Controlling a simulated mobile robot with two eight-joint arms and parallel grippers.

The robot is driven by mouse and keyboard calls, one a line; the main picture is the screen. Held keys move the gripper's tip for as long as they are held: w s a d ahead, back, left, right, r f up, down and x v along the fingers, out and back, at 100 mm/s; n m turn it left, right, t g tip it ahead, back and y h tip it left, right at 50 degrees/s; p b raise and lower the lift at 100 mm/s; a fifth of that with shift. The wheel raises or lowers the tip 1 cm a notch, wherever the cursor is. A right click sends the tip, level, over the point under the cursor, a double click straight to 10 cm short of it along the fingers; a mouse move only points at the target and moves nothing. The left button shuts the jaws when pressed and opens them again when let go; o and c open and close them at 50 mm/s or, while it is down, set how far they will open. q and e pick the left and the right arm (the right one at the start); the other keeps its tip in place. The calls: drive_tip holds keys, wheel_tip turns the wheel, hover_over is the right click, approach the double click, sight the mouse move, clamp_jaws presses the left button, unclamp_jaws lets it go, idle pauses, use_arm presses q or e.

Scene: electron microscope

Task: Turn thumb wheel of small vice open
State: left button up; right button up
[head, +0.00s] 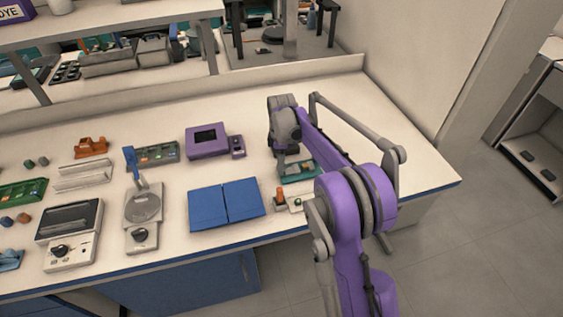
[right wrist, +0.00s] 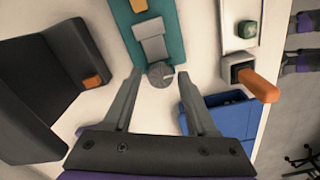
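The small vice has a teal base (right wrist: 172,22), a grey jaw block (right wrist: 151,35) and a round grey thumb wheel (right wrist: 160,74) at its near end in the right wrist view. My right gripper (right wrist: 159,75) is open, with one finger on each side of the thumb wheel and a visible gap on both sides. In the head view the right gripper (head: 290,160) hangs over the vice's teal base (head: 302,172), and my arm hides most of the vice. My left gripper is not in view.
A large dark object (right wrist: 75,55) fills the wrist view's left.

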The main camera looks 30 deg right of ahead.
drive_tip(key=shift+o, duration=0.5)
wheel_tip(320, 180, up, 11)
drive_tip(key=shift+p, duration=0.4)
drive_tip(key=shift+f, duration=0.15)
